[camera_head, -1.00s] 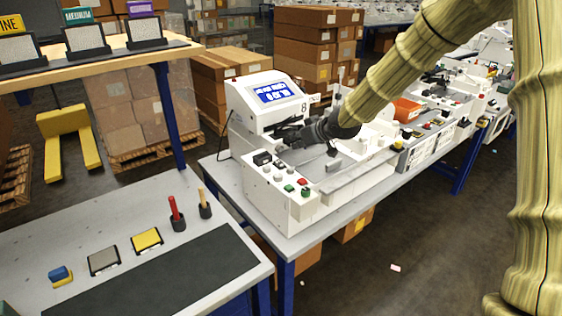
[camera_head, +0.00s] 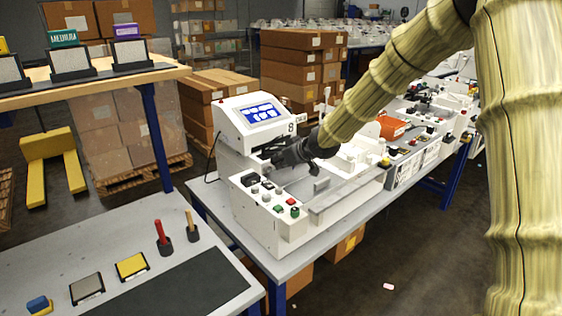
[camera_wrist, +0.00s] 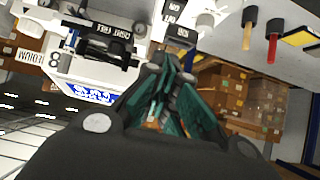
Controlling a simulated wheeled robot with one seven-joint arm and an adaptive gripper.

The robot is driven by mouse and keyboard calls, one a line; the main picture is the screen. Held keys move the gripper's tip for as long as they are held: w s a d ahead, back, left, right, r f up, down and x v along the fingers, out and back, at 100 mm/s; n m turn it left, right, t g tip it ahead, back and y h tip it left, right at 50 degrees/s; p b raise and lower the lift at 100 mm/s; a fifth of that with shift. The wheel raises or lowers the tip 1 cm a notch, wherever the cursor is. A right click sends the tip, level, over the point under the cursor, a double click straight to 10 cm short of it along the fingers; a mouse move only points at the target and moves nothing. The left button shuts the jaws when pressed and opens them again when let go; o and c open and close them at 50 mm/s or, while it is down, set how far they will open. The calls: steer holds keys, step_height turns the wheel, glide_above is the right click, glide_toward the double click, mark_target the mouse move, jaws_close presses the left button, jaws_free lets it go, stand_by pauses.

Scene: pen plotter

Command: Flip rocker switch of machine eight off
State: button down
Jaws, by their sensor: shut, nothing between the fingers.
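Machine eight (camera_head: 262,205) is a white unit with a blue screen (camera_head: 261,113) and an "8" on its side. Its front panel carries a black switch block (camera_head: 250,179), which looks like the rocker, beside several small buttons, including a green and a red one. I cannot tell which way the rocker is tipped. My gripper (camera_head: 274,161) is shut and empty, just above and behind the panel, below the screen. In the wrist view, my gripper (camera_wrist: 152,72) points towards the machine's body, with black labelled parts (camera_wrist: 180,32) near its tips. Contact cannot be told.
A grey bench (camera_head: 215,262) at the front left holds a red pen (camera_head: 161,232) and coloured pads. More machines, with an orange bin (camera_head: 391,128), line the table to the right. Cardboard boxes (camera_head: 300,65) are stacked behind. The floor at the lower right is mostly clear.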

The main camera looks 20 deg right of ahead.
steer(key=p, duration=0.2)
glide_above(268, 183)
steer(key=f, duration=0.4)
steer(key=shift+s+f, duration=0.25)
steer(key=shift+s, duration=0.05)
steer(key=shift+f+p, duration=0.3)
steer(key=shift+f, duration=0.65)
steer(key=shift+w+f, duration=0.2)
steer(key=shift+f, duration=0.75)
